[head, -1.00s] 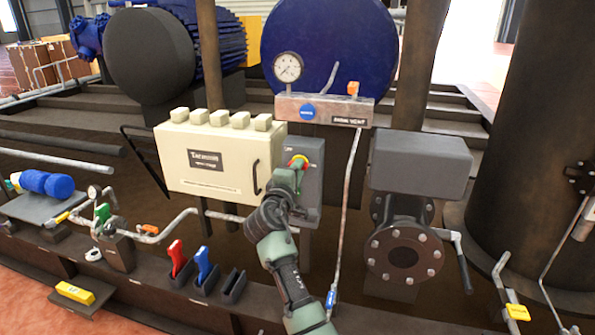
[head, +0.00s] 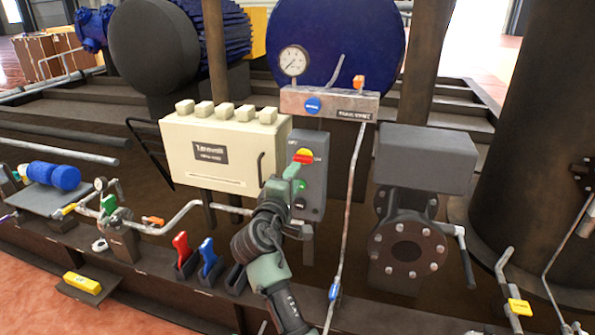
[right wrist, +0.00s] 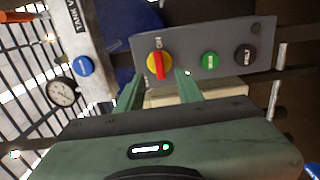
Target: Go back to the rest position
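My right gripper (head: 290,174) is in front of the grey switch box (head: 312,204), just below and left of its red and yellow rotary switch (head: 303,157). In the right wrist view the two green fingers of the right gripper (right wrist: 159,76) stand apart with nothing between them. The rotary switch (right wrist: 159,66) shows just beyond the fingertips, with a gap. A green button (right wrist: 210,62) and a black button (right wrist: 245,54) sit beside it on the box. My left gripper is not in view.
A cream cabinet (head: 222,165) stands left of the switch box. A tank vent panel (head: 325,104) with a gauge (head: 293,61) is above, and a thin pipe (head: 350,215) runs down on the right. A flanged valve (head: 406,252) stands further right. Colored handles (head: 208,257) stand at lower left.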

